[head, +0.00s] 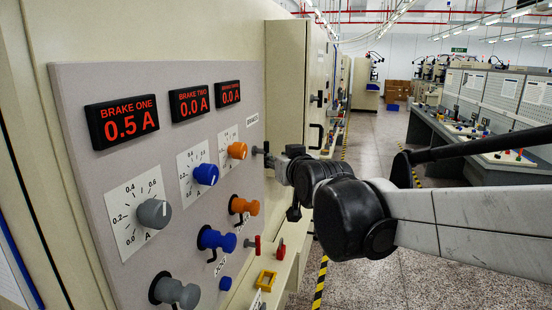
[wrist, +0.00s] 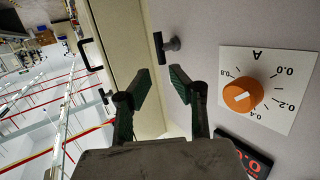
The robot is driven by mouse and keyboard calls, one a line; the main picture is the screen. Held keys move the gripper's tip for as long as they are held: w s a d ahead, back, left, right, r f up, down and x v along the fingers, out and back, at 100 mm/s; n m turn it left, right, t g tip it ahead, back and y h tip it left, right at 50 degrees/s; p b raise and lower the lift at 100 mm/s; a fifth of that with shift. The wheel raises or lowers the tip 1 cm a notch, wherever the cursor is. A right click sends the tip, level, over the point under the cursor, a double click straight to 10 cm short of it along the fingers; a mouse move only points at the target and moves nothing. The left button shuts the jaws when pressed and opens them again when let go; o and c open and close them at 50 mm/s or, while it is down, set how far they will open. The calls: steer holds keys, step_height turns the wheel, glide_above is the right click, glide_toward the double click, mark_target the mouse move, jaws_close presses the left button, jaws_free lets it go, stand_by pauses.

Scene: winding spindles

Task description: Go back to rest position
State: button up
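My gripper (wrist: 160,82) is open in the wrist view, with its two dark fingers apart and nothing between them. In the head view my gripper (head: 279,166) is small and partly hidden by my arm, at the right edge of the grey control panel (head: 90,185). A dark T-shaped handle (wrist: 168,46) stands on the panel beyond the fingertips, apart from them in the wrist view. An orange dial knob (wrist: 242,95) is to the right of the fingers; it also shows in the head view (head: 237,150).
The panel carries a grey dial (head: 154,213), a blue dial (head: 206,174) and lower knobs. Displays read 0.5 A (head: 123,121), 0.0 A (head: 190,102) and 0.0 A (head: 228,93). A workbench (head: 455,145) stands at right; open floor (head: 375,150) lies between.

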steer(key=s+d+f+m+g+h+b, duration=0.1)
steer(key=s+d+f+g+b, duration=0.1)
steer(key=s+d+f, duration=0.4)
steer(key=s+d+f+m+g+h+b, duration=0.1)
steer(key=s+d+f+g+h+b, duration=0.1)
steer(key=s+d+f, duration=0.4)
steer(key=s+d+f+m+g+h+b, duration=0.1)
steer(key=s+d+f+g, duration=0.3)
steer(key=s+f, duration=1)
steer(key=s+d+b, duration=0.1)
steer(key=s+d, duration=0.2)
steer(key=s, duration=0.1)
steer(key=shift+h+b, duration=0.3)
steer(key=shift+b, duration=0.1)
